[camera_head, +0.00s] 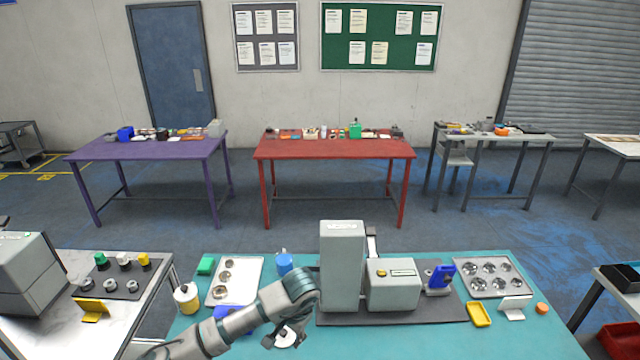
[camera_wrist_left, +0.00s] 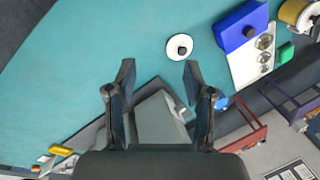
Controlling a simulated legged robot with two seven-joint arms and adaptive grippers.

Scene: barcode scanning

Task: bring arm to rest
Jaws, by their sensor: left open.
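My left arm comes in low from the left in the head view, and its gripper (camera_head: 284,338) hangs over the front of the teal table (camera_head: 400,342). In the left wrist view the gripper (camera_wrist_left: 158,78) has its two fingers spread, with nothing between them. A white round disc with a dark centre (camera_wrist_left: 180,46) lies on the table beyond the fingertips. It also shows partly behind the gripper in the head view (camera_head: 286,342). My right gripper is not in view.
A tall grey machine (camera_head: 342,268) and a lower grey box (camera_head: 392,288) stand right of my gripper. A blue upright device (camera_head: 441,277) stands farther right. A blue block (camera_wrist_left: 241,26) and a white tray (camera_wrist_left: 246,68) lie nearby.

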